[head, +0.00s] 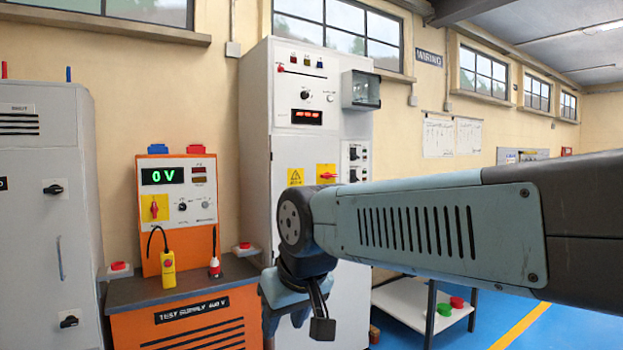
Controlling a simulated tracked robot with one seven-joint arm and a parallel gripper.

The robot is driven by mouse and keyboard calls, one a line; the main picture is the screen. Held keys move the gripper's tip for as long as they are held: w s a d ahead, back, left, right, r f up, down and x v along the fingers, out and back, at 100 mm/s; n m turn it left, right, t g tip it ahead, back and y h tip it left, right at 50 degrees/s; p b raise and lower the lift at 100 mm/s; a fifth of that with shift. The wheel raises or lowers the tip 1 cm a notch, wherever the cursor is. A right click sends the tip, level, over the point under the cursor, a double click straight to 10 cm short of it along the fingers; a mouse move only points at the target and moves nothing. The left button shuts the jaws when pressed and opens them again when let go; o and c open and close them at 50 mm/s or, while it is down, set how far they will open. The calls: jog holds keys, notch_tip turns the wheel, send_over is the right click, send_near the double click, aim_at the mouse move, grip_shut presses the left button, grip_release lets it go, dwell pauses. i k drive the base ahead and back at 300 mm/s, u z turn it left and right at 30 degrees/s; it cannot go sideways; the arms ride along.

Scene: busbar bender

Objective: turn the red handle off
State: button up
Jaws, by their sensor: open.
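A red handle (155,209) on a yellow plate is on the left of the orange test supply's white panel (180,190); it looks upright. The green display (162,176) above it reads 0 V. A second red handle (327,175) on a yellow plate is on the tall white cabinet (257,130); it looks roughly horizontal, just above my arm. My gripper (297,322) hangs low in front of this cabinet, pointing down, open and apparently empty. It is below and right of the first handle and below the second, touching neither. My arm hides part of the cabinet.
A yellow probe (167,266) and a red-and-white plug (215,267) stand on the dark bench top (140,292). A grey cabinet (45,220) stands at far left. A white-topped table (400,303) with red and green buttons is right. Blue floor (575,320) lies clear beyond it.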

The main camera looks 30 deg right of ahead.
aim_at(329, 175)
jog(key=z, duration=0.2)
jog(key=i, duration=0.35)
jog(key=z, duration=0.6)
jog(key=i, duration=1.55)
jog(key=u, duration=0.15)
